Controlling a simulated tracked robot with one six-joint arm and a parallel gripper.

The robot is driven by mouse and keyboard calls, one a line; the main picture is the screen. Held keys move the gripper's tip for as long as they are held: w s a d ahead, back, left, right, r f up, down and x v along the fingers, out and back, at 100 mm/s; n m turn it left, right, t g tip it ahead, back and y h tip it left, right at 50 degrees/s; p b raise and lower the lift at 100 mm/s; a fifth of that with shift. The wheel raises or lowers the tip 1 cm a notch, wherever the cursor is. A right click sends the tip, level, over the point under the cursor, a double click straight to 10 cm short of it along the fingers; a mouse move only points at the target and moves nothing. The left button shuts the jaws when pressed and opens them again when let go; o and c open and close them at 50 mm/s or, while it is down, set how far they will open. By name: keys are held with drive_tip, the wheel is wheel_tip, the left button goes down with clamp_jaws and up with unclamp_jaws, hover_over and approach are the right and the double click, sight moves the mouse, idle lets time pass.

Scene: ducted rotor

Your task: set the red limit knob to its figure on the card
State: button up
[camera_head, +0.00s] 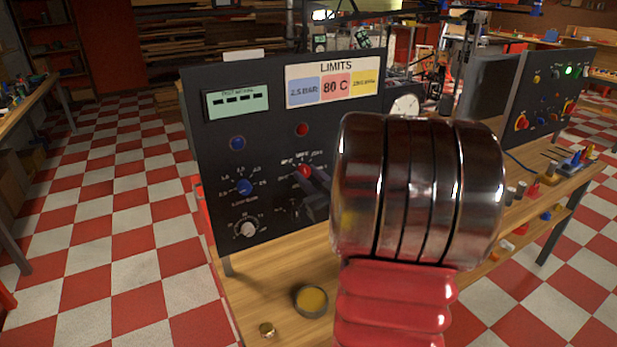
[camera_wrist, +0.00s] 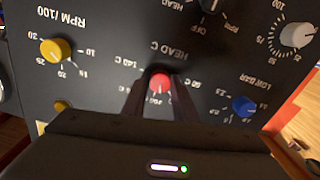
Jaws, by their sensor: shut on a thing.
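The red limit knob (camera_wrist: 160,82) sits on the dark panel under an inverted "HEAD C" label in the wrist view. It also shows in the head view (camera_head: 304,171), partly behind my gripper. My gripper (camera_wrist: 160,88) is shut on the red knob, one finger on each side. In the head view my gripper (camera_head: 312,186) reaches the panel from the right. The knob's pointer is too small to read, and the fingers hide part of its scale. The LIMITS card (camera_head: 333,82) at the panel's top has a red field reading 80 C.
A blue knob (camera_wrist: 245,106) and a yellow knob (camera_wrist: 56,49) flank the red one on the panel (camera_head: 218,160). A white knob (camera_head: 248,229) is lower left. My arm hides the panel's right side.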

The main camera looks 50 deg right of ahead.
drive_tip(key=n, duration=0.5)
drive_tip(key=shift+n, duration=0.4)
drive_tip(key=o, duration=1.1)
drive_tip(key=shift+c, duration=0.2)
drive_tip(key=shift+s, duration=0.15)
